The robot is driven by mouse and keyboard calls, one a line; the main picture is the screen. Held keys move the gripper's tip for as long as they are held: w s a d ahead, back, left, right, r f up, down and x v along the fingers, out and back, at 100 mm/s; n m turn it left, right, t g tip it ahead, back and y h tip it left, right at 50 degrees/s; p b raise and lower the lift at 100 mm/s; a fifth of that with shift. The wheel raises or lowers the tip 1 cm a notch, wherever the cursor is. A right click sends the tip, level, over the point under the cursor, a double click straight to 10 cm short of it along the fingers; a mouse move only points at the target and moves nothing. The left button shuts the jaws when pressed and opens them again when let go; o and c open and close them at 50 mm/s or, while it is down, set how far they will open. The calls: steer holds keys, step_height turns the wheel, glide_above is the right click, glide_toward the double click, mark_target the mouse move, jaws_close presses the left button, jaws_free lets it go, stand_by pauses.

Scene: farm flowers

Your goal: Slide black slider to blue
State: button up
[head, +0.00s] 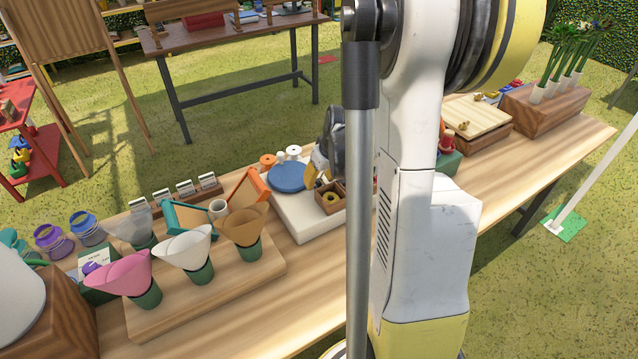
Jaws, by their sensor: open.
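I cannot make out a black slider in the head view; my arm hides the middle of the table. A blue round disc (288,177) lies on a white board (300,218) on the long wooden table. What shows of my gripper (322,168) is a small dark and grey part left of my arm, above the board. It is open, and I see nothing held in it. It appears close to a small wooden compartment box (330,198) with a yellow ring in it, but I cannot tell if they touch.
Paper cones in green cups stand on a wooden board (215,297) at the left, including a pink cone (122,273). Orange and white spools sit behind the disc. A wooden box (478,125) and a flower block (545,108) stand at the right.

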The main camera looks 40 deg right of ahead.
steer(key=shift+f, duration=0.1)
jaws_close()
steer(key=d, duration=0.2)
steer(key=s+d, duration=0.1)
steer(key=d, duration=0.3)
steer(key=shift+s+d, duration=0.3)
steer(key=shift+d, duration=0.1)
jaws_free()
